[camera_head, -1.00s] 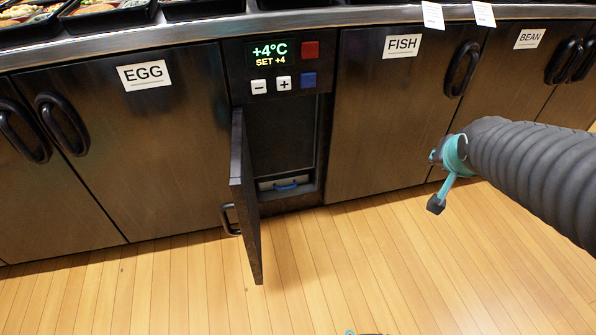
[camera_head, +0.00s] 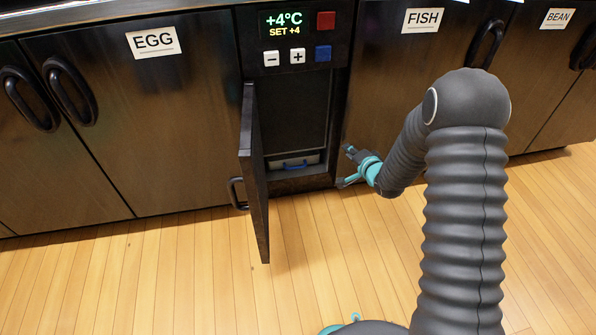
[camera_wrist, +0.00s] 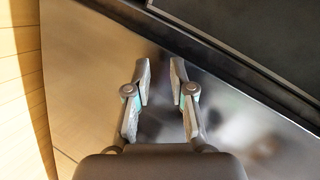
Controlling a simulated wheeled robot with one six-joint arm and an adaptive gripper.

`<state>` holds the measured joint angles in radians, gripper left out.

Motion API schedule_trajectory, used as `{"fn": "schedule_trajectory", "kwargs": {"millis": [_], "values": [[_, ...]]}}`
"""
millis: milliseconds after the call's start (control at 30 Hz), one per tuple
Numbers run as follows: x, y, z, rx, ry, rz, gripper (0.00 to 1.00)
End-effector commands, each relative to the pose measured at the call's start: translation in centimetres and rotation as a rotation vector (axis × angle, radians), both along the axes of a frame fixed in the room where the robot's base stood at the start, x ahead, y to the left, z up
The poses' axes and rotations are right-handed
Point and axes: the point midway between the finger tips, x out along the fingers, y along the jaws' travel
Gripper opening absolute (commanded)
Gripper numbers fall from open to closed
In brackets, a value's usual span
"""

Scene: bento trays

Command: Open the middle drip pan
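The middle drip pan (camera_head: 281,161) is a pale shallow pan with a blue handle (camera_head: 295,164). It sits low inside the narrow middle compartment, whose dark door (camera_head: 253,180) stands swung open toward the room. My gripper (camera_head: 348,166) is just right of the compartment opening, low in front of the cabinet under the FISH label. In the wrist view my gripper (camera_wrist: 159,75) has its two fingers apart with nothing between them. A shiny metal panel (camera_wrist: 90,75) lies beyond the fingers. The pan does not show in the wrist view.
The control panel (camera_head: 297,40) with buttons is above the compartment. The EGG cabinet door (camera_head: 150,120) is shut at left, and the FISH cabinet door (camera_head: 385,90) is shut at right. The wooden floor (camera_head: 200,270) in front is clear apart from my own body.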

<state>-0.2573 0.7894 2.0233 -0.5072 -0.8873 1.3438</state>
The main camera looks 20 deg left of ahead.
Motion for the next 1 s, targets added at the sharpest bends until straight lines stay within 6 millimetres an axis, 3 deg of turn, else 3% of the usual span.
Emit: {"fn": "schedule_trajectory", "kwargs": {"millis": [33,200,400,667,1000], "values": [[-0.5,1.2,-2.6,0.049,0.023,0.017,0.23],[-2.7,4.4,-8.4,0.238,0.091,0.073,0.23],[-5.3,6.6,-12.7,0.399,0.163,0.117,0.23],[-6.1,7.8,-14.2,0.463,0.191,0.136,0.23],[-3.0,12.2,-15.2,0.461,0.19,0.137,0.23]]}}
